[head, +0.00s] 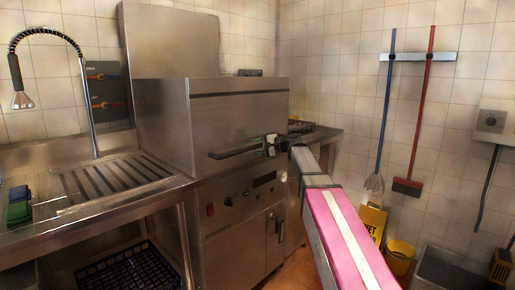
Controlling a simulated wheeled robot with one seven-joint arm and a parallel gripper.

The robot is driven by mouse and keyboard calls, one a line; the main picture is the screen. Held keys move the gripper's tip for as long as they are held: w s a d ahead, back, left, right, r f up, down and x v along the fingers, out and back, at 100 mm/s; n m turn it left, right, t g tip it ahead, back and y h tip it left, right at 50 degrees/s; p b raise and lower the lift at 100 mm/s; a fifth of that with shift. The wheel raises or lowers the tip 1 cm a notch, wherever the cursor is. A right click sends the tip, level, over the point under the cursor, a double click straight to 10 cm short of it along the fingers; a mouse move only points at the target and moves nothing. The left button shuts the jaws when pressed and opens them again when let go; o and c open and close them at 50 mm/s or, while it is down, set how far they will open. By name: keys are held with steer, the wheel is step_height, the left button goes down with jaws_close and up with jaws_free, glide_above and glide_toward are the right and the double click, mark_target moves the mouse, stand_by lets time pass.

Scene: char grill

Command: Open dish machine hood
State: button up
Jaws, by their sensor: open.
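The dish machine hood (232,112) is a stainless steel box left of centre in the head view. Its lower edge meets the machine body (225,222), so it looks down. A dark bar handle (233,153) runs across the lower front of the hood. My gripper (268,145) is open at the right end of this handle. It is small and dark here, and I cannot tell whether its fingers touch or surround the bar. My arm reaches in from the lower right.
A slatted drain table (110,183) with a spray tap (83,70) adjoins the machine on the left. A steel counter (325,134) is behind at right. A yellow wet-floor sign (372,222), yellow bucket (400,257), and hanging blue mop (386,100) and red broom (422,100) are right.

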jaws_close()
step_height(320, 180, up, 32)
steer(key=shift+r, duration=0.2)
stand_by(0.4)
jaws_free()
steer(key=v, duration=1)
steer(key=shift+s+d, duration=0.15)
steer(key=shift+d, duration=0.25)
